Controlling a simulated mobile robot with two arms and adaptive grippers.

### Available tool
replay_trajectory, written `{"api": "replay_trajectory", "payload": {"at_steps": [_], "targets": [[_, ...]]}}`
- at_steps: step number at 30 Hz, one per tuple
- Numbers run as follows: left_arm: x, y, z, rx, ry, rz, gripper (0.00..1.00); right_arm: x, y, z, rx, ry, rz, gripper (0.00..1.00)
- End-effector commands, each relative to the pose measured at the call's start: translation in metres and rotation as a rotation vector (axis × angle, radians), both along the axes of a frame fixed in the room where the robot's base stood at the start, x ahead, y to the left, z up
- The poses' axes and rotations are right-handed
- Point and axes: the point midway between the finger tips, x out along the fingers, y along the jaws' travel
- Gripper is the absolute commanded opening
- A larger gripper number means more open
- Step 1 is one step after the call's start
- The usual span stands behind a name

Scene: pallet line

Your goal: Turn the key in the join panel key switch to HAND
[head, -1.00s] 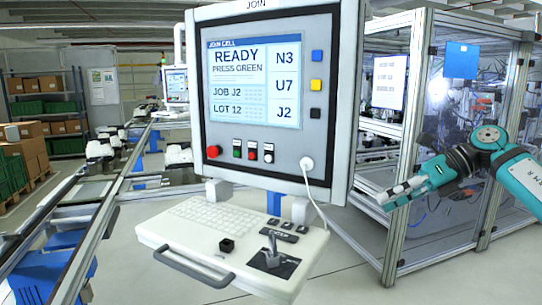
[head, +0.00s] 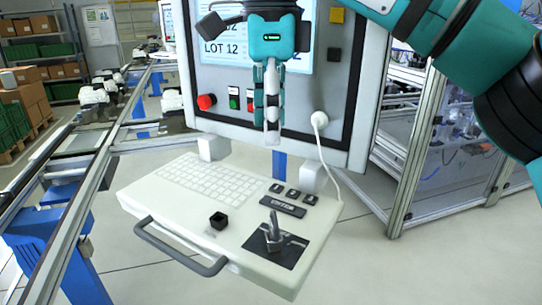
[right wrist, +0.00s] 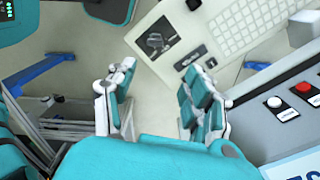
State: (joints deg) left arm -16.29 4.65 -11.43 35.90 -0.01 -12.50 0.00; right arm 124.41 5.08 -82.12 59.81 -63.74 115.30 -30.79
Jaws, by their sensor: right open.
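The join panel (head: 345,95) stands upright in the head view, its screen partly hidden by my right arm. On the shelf below it is a black plate (head: 287,254) with a grey upright handle (head: 273,232), which looks like the key switch with its key. Its position marks are too small to read. The plate also shows in the right wrist view (right wrist: 155,42). My right gripper (head: 266,140) points down in front of the panel's button row, above and behind the handle. In the right wrist view it is open and empty (right wrist: 160,75). My left gripper is not in view.
A white cable (head: 328,160) hangs at right.

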Motion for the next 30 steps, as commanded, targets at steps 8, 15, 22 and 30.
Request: {"api": "replay_trajectory", "payload": {"at_steps": [8,15,22,30], "targets": [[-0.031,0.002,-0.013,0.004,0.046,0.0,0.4,0.0,0.0,-0.033,0.004,0.005,0.002,0.52],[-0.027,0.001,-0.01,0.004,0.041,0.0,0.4,0.0,-0.001,-0.076,0.003,0.004,0.0,0.52],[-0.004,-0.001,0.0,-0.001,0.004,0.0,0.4,0.0,-0.001,-0.121,0.004,0.005,0.0,0.52],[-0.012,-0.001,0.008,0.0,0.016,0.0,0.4,0.0,-0.001,-0.161,0.005,0.003,-0.002,0.52]]}}
